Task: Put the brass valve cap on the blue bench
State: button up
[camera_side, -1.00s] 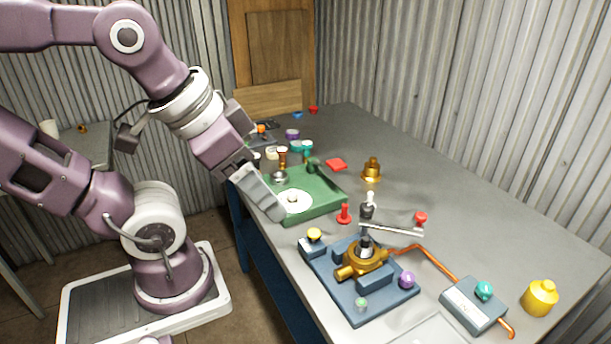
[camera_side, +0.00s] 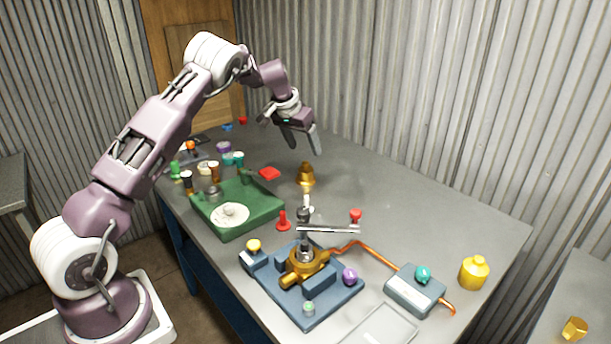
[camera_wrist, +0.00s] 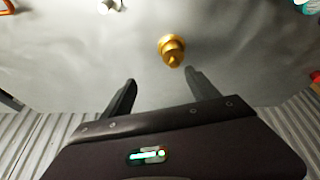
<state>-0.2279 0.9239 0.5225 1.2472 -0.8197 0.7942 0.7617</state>
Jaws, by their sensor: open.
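A stepped brass piece (camera_side: 306,175), which looks like the valve cap, stands upright on the grey-topped bench (camera_side: 420,213), whose frame is blue. It also shows in the wrist view (camera_wrist: 172,48), beyond the fingertips. My gripper (camera_side: 306,150) is open and empty, above the brass piece and apart from it. In the wrist view my gripper (camera_wrist: 160,77) has its fingers spread, with nothing between them. Another small brass piece (camera_side: 574,328) lies on a separate grey table (camera_side: 570,285) at the lower right.
A blue fixture (camera_side: 325,303) with a brass valve body (camera_side: 304,264) sits at the front, joined by copper pipe to a grey-blue box (camera_side: 414,290). A green tray (camera_side: 262,216) is at left, a yellow container (camera_side: 474,272) at right. The bench's right middle is clear.

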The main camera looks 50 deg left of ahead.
aim_at(304, 169)
jog(key=shift+m, duration=0.3)
jog(key=w+a+f, duration=0.1)
jog(key=f, duration=0.3)
jog(key=w+a+f, duration=0.1)
jog(key=f, duration=0.2)
jog(key=w+a+f, duration=0.1)
jog(key=f, duration=0.3)
jog(key=shift+w+a+f, duration=0.25)
jog(key=shift+w+f, duration=0.05)
jog(key=shift+f, duration=0.05)
jog(key=shift+r, duration=0.1)
grip_shut()
